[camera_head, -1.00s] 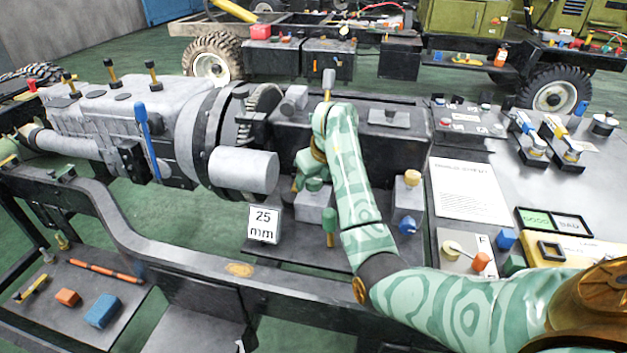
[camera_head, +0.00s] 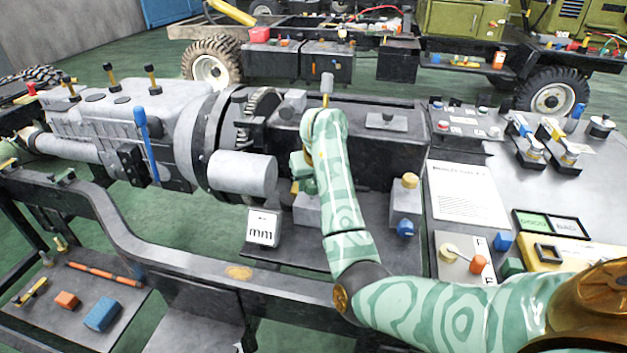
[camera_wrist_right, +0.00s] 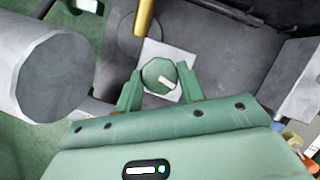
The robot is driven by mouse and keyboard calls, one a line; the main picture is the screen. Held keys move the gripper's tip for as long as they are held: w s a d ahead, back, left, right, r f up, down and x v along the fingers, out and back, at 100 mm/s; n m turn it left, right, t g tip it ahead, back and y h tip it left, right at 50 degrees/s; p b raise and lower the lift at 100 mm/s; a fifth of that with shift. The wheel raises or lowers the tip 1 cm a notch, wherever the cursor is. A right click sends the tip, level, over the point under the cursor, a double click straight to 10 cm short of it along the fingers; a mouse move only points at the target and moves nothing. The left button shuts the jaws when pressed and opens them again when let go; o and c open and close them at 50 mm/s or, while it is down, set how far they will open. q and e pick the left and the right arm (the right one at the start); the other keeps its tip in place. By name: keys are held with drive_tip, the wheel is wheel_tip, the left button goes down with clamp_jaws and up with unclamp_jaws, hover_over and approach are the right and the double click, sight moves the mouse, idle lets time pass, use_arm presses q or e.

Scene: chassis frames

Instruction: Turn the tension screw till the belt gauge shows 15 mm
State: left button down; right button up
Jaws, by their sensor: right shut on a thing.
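The tension screw's green faceted knob (camera_wrist_right: 152,72) shows in the right wrist view, with a pale pointer mark towards its lower right. It sits over a light grey block (camera_wrist_right: 165,50). My right gripper (camera_wrist_right: 159,72) is shut on it, one finger on each side. In the head view the gripper (camera_head: 302,168) is by the grey block (camera_head: 306,210), and my arm hides the knob. The white belt gauge card (camera_head: 263,228) shows "mm"; the number above it is not readable. My left gripper is not in view.
A grey cylinder (camera_head: 242,172) stands close left of the gripper; it also shows in the wrist view (camera_wrist_right: 52,72). A block with an orange cap and blue knob (camera_head: 405,205) stands to the right. A blue lever (camera_head: 146,145) is farther left.

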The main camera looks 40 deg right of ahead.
drive_tip(key=m+h, duration=0.1)
drive_tip(key=m, duration=0.1)
drive_tip(key=shift+a+m+g, duration=0.15)
drive_tip(key=shift+m+g, duration=0.15)
drive_tip(key=shift+m, duration=0.1)
drive_tip(key=m+g+h, duration=0.1)
drive_tip(key=m, duration=0.2)
drive_tip(key=shift+w+f+m+b, duration=0.1)
drive_tip(key=shift+w+m+b, duration=0.05)
drive_tip(key=shift+m+b, duration=0.2)
drive_tip(key=m+g+b, duration=0.1)
drive_tip(key=m, duration=0.3)
drive_tip(key=shift+a+h, duration=0.1)
drive_tip(key=shift+h, duration=0.3)
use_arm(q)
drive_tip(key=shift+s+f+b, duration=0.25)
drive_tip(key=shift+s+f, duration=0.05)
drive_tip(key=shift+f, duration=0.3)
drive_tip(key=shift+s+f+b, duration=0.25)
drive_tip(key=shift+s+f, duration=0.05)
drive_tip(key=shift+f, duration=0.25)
use_arm(e)
drive_tip(key=shift+w+m+g, duration=0.1)
drive_tip(key=shift+m+g, duration=0.5)
drive_tip(key=shift+m, duration=0.55)
drive_tip(key=o, duration=1)
drive_tip(key=shift+c, duration=0.2)
